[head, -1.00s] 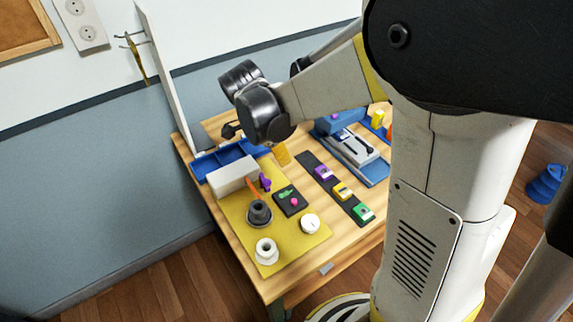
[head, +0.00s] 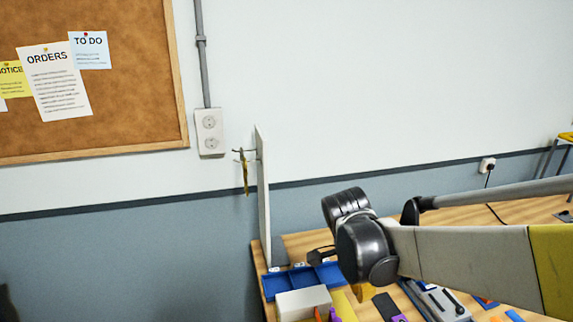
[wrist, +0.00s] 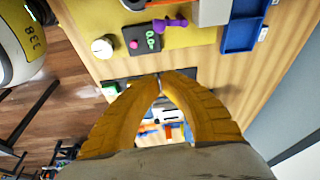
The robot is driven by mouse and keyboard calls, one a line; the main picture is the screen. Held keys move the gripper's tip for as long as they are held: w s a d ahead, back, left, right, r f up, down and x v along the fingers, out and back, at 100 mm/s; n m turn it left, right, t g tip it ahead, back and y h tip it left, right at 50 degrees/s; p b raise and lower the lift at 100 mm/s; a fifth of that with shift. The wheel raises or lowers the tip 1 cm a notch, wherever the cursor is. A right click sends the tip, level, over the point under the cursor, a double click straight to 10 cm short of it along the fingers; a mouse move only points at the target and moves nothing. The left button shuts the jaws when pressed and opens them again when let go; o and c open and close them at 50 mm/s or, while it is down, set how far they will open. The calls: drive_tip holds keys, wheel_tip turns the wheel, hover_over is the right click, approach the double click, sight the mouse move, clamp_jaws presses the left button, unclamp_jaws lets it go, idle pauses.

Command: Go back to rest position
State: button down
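My gripper (wrist: 160,76) is in the wrist view with its two yellow ribbed fingers curved together, tips touching and nothing seen between them. It hangs above the wooden table (wrist: 237,94), near a dark strip (wrist: 120,84). In the head view my gripper (head: 363,293) shows only as a bit of yellow finger below the black wrist. A yellow strap (head: 246,177) hangs from a hook on the white upright panel (head: 263,200), to the left of my wrist and apart from it.
Blue bins (head: 276,285) and a white block (head: 303,303) stand at the table's back left. The yellow mat (wrist: 195,38) holds a white round part (wrist: 103,47) and a dark block (wrist: 141,37). A corkboard (head: 90,110) and sockets (head: 209,132) are on the wall.

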drive_tip(key=s+r+n+t+y+b, duration=0.1)
drive_tip(key=s+r+n+t, duration=0.1)
drive_tip(key=s+n, duration=0.4)
drive_tip(key=s+r+n+t+y+b, duration=0.1)
drive_tip(key=s+n+t, duration=0.3)
drive_tip(key=n, duration=0.5)
drive_tip(key=shift+s+r+y, duration=0.5)
drive_tip(key=shift+s+r, duration=0.2)
drive_tip(key=shift+s, duration=0.3)
